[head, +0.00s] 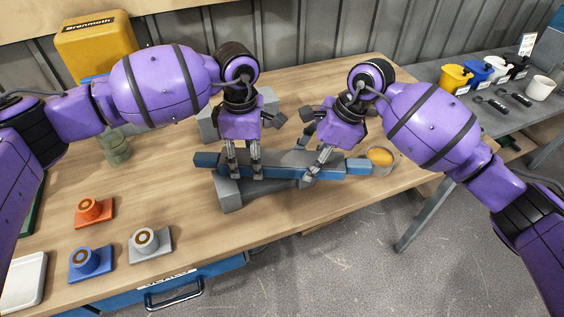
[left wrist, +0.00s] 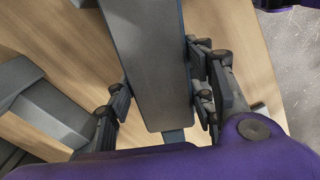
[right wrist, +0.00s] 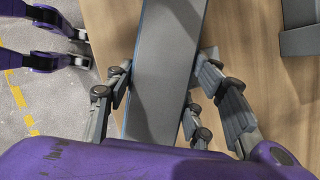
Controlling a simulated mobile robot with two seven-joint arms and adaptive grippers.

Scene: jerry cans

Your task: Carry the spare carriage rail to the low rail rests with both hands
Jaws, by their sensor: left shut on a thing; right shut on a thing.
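The spare carriage rail (head: 280,161) is a long bar with a grey top and blue ends. It lies crosswise in the head view, over the table's front part. My left gripper (head: 244,172) is shut on its left half, and my right gripper (head: 313,174) on its right half. The rail also runs between the fingers in the left wrist view (left wrist: 150,60) and right wrist view (right wrist: 166,70). A grey block (head: 230,196) shows below and in front of the rail. Grey blocks (head: 268,97) also stand behind it. I cannot tell whether the rail touches the front block.
A tin with yellow contents (head: 380,158) stands close to the rail's right end. Orange (head: 90,211), blue (head: 90,260) and grey (head: 146,242) round pieces on plates sit front left. A yellow jerry can (head: 95,45) stands at the back left. A grey side bench (head: 440,105) is at right.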

